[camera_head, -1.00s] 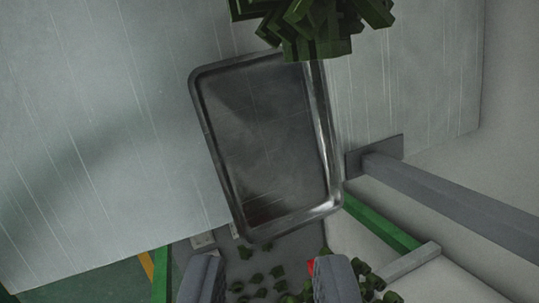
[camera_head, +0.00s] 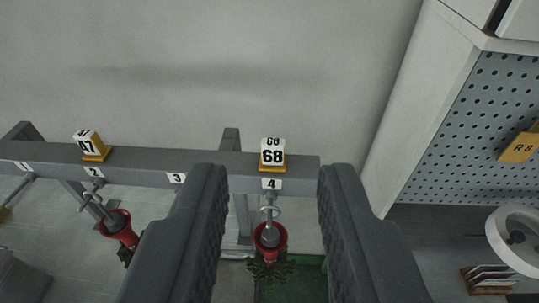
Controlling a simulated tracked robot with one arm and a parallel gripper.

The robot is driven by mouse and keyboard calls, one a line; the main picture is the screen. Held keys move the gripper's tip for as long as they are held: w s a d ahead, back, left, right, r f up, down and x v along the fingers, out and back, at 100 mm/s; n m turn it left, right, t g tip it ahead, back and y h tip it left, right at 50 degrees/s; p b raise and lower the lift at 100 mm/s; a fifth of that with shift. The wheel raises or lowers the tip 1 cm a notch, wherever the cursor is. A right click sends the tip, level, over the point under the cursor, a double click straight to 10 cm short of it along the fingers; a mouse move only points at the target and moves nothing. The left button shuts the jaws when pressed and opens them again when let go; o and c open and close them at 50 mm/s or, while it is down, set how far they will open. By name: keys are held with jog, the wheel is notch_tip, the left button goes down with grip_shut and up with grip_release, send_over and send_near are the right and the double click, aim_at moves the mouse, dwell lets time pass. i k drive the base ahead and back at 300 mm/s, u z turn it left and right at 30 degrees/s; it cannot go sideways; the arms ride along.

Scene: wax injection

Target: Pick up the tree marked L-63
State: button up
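My gripper (camera_head: 272,178) is open, its two dark fingers wide apart and nothing between the tips. Beyond it is a grey rack bar (camera_head: 220,168) with numbered hook places. A block reading 68 (camera_head: 272,152) stands above place 4, and a block reading 47 (camera_head: 91,144) stands above place 2. From place 4 hangs a tree with a red cup (camera_head: 270,237) and green parts below. From place 2 hangs another red-cupped tree (camera_head: 118,226), partly hidden by my left finger. I see no marking L-63 in this view.
A pegboard (camera_head: 475,125) with a yellow R8 tag (camera_head: 519,147) is at the right. Below it are a white round object (camera_head: 522,238) and a small stacked item (camera_head: 487,280). Place 3 (camera_head: 176,178) shows no block.

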aim_at(271, 264)
jog(key=k, duration=1)
jog(key=u, duration=0.45)
jog(key=i, duration=0.7)
jog(key=z, duration=0.05)
